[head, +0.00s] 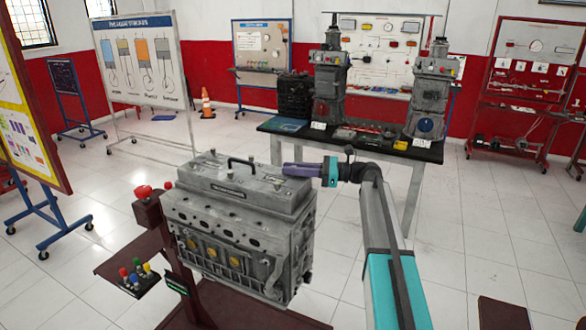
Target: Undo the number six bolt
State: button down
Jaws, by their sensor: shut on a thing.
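A grey engine block (240,240) stands on a dark red stand in the middle of the head view. Its top cover (235,190) carries a black handle, and dark round holes run along its near upper side. My gripper (324,170) is above the right end of the top cover, pointing left. It is shut on a purple, roughly cylindrical tool (302,170) whose tip is over the cover's far right end. I cannot tell whether the tip touches the engine. The number six bolt cannot be made out, and no number is readable.
The dark red stand (240,308) has a red button (143,191) and a small panel of coloured knobs (135,275) at left. A black-topped table (370,142) with engine models stands behind. Boards line the walls. The tiled floor at right is mostly clear.

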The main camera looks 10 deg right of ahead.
jog(key=shift+n+g+y, duration=0.3)
jog(key=shift+n+g, duration=0.4)
jog(key=shift+g, duration=0.3)
jog(key=c, duration=1.7)
grip_release()
jog(key=shift+d, duration=0.1)
jog(key=shift+s+d, duration=0.1)
jog(key=shift+d, duration=0.4)
jog(key=b+v, duration=0.4)
jog(key=v, duration=0.8)
jog(key=shift+s+d, duration=0.1)
jog(key=shift+d, duration=0.2)
